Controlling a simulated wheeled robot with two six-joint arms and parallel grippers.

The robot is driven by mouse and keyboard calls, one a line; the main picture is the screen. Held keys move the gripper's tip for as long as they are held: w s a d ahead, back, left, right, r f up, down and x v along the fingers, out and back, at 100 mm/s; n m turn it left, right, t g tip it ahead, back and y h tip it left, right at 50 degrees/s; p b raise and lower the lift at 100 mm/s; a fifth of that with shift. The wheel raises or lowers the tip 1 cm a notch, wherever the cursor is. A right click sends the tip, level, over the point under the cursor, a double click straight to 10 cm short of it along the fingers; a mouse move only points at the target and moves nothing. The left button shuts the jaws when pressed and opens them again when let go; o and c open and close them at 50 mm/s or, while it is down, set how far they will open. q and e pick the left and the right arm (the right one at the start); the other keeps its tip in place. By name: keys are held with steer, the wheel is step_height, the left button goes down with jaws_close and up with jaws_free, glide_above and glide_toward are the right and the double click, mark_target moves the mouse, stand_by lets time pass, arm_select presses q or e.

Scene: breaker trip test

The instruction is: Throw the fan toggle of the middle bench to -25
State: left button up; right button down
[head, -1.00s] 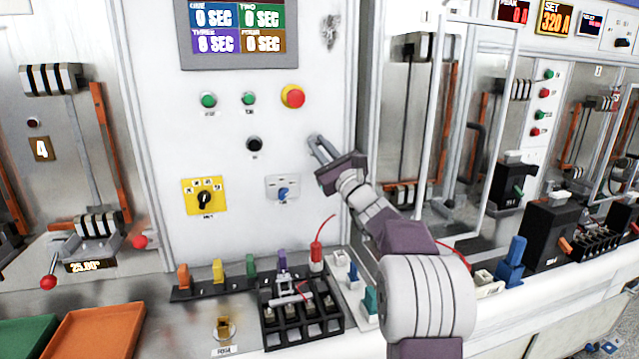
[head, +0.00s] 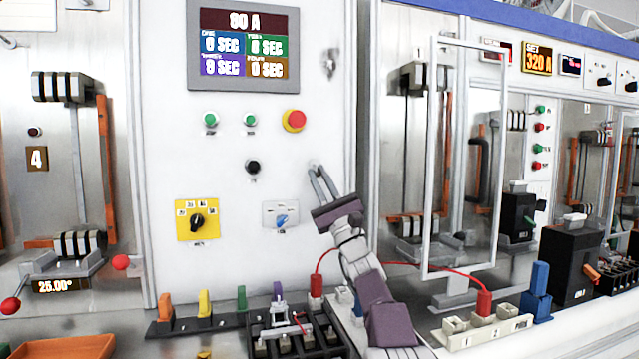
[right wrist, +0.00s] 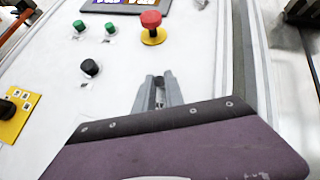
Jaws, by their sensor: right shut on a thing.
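A small blue toggle (head: 281,220) sits on a white plate low on the white panel (head: 240,270); its label is too small to read. It looks slanted. My right gripper (head: 316,172) is to the upper right of the toggle, apart from it, with its fingers toward the panel. In the right wrist view the fingers (right wrist: 158,92) are close together on a small dark thing (right wrist: 160,97) that I cannot make out. The toggle does not show in that view. My left gripper is not in view.
A yellow dial (head: 197,221), a black knob (head: 253,167) and a red button (head: 294,120) are on the same panel. A red cable (head: 405,264) runs behind my right arm to a red plug (head: 484,302). An open clear door (head: 431,160) stands at the right.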

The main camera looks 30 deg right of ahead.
stand_by(0.3)
steer(key=c, duration=1.4)
jaws_free()
steer(key=shift+d, duration=0.1)
steer(key=shift+c, duration=0.2)
steer(key=shift+s+f+b, duration=0.2)
steer(key=shift+f+b, duration=0.1)
steer(key=shift+f, duration=0.05)
steer(key=s+d+f+b, duration=0.1)
steer(key=s+b, duration=0.2)
steer(key=s, duration=1)
steer(key=shift+s+d+f, duration=0.2)
steer(key=shift+d+f, duration=0.1)
steer(key=shift+d, duration=0.1)
